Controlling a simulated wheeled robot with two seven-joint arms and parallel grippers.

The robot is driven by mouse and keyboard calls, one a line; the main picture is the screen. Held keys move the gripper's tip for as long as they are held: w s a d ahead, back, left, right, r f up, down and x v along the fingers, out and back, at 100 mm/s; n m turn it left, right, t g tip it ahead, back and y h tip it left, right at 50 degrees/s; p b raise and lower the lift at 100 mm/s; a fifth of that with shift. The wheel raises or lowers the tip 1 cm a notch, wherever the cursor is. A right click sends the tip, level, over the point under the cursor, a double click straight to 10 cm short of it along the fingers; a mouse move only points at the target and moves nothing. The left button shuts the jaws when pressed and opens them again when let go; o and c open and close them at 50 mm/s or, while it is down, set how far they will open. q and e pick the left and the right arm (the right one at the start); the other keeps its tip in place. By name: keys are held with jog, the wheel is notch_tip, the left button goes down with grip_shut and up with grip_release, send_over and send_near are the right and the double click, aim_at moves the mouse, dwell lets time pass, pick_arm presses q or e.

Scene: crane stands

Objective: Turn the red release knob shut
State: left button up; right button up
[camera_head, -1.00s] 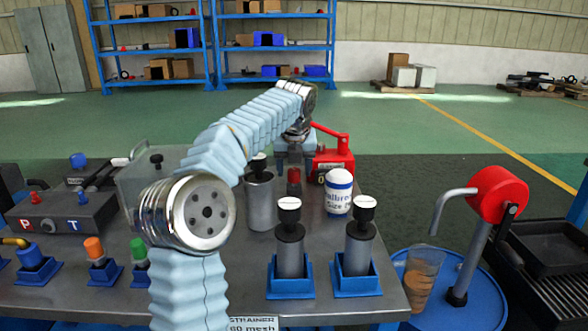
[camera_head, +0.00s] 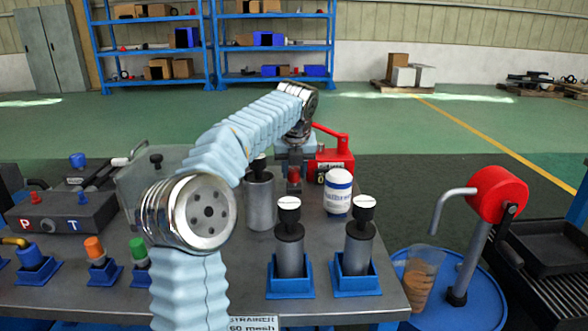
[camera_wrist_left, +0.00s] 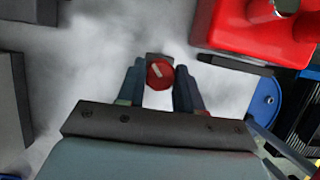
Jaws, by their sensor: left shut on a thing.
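The red release knob (camera_wrist_left: 160,73) shows in the left wrist view between the two fingers of my left gripper (camera_wrist_left: 160,88). It is round with a pale mark on its top. The gripper is shut on it. In the head view the knob (camera_head: 293,175) is a small red piece below my left gripper (camera_head: 294,160), at the back of the metal table. My left arm reaches over the table from the front and hides part of that area. My right gripper is in neither view.
A red pump unit (camera_head: 330,164) stands just right of the knob. A white labelled bottle (camera_head: 338,194) and a grey cylinder (camera_head: 260,203) stand nearby. Two dark-capped cylinders (camera_head: 290,250) sit in blue holders in front. A blue drum (camera_head: 470,312) with a red hand pump is at right.

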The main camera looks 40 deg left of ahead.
pick_arm(q)
jog(key=n+y, duration=0.1)
jog(key=n, duration=0.2)
jog(key=shift+w+d+g, duration=0.1)
jog(key=shift+g, duration=0.3)
jog(key=shift+w+n+g+y, duration=0.1)
jog(key=shift+n+g+y, duration=0.45)
jog(key=shift+n, duration=1.65)
jog(key=shift+g, duration=0.35)
jog(key=o, duration=1)
jog(key=shift+o, duration=0.2)
jog(key=shift+h, duration=0.25)
